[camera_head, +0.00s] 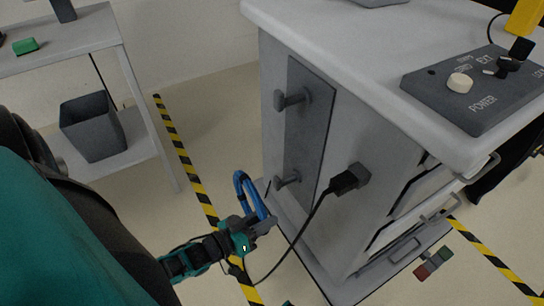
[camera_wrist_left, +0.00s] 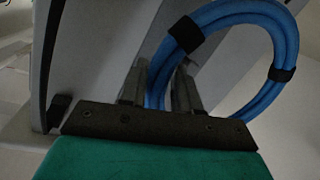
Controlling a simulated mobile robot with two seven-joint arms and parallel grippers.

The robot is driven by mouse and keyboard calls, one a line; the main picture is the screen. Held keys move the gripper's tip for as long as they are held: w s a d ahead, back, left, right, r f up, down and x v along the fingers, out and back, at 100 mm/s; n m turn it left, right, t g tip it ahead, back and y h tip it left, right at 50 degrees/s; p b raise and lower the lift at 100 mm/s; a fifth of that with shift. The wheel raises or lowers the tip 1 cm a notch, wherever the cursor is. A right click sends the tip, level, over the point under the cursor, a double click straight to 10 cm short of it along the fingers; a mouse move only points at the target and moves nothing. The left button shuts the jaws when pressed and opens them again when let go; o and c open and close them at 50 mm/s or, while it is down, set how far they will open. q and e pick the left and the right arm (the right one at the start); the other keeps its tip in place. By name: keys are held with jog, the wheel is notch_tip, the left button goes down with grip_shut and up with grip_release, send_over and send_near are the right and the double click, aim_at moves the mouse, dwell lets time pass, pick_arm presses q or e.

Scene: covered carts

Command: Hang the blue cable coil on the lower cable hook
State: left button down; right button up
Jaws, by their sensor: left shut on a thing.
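The blue cable coil (camera_head: 243,187) is a ring with black bands, held upright by its lower part in my left gripper (camera_head: 262,226). In the left wrist view my left gripper (camera_wrist_left: 160,90) is shut on the coil (camera_wrist_left: 284,50), which rises up and to the right. The lower cable hook (camera_head: 287,180) is a grey peg with a round end on the dark panel (camera_head: 307,130) of the cart's side. The coil shows just left of this hook, apart from it in the picture. The upper hook (camera_head: 292,98) is empty. My right gripper is not in view.
A black plug (camera_head: 350,178) with a hanging cable sits right of the hooks on the cart (camera_head: 390,140). The cart top has a power panel (camera_head: 470,90). A shelf with a grey bin (camera_head: 92,127) stands left. Striped floor tape (camera_head: 190,170) runs between.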

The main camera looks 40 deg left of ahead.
pick_arm(q)
jog(key=shift+w+a+f, duration=0.1)
jog(key=shift+a+f, duration=0.1)
jog(key=shift+f, duration=0.05)
jog(key=shift+w, duration=0.85)
jog(key=b, duration=0.3)
send_near(310, 200)
jog(key=shift+w+r, duration=0.9)
jog(key=shift+w, duration=0.05)
jog(key=shift+d+b+x, duration=0.25)
jog(key=shift+b+x, duration=0.4)
jog(key=shift+x, duration=0.55)
jog(key=shift+w+d+r, duration=0.1)
jog(key=shift+w+d, duration=0.05)
jog(key=shift+w, duration=0.3)
jog(key=shift+w+d+f+b, duration=0.1)
jog(key=shift+w+f+b, duration=0.1)
jog(key=shift+f+b, duration=0.2)
jog(key=shift+w+d+f+b, duration=0.1)
jog(key=shift+w+f+b, duration=0.15)
jog(key=shift+f, duration=0.6)
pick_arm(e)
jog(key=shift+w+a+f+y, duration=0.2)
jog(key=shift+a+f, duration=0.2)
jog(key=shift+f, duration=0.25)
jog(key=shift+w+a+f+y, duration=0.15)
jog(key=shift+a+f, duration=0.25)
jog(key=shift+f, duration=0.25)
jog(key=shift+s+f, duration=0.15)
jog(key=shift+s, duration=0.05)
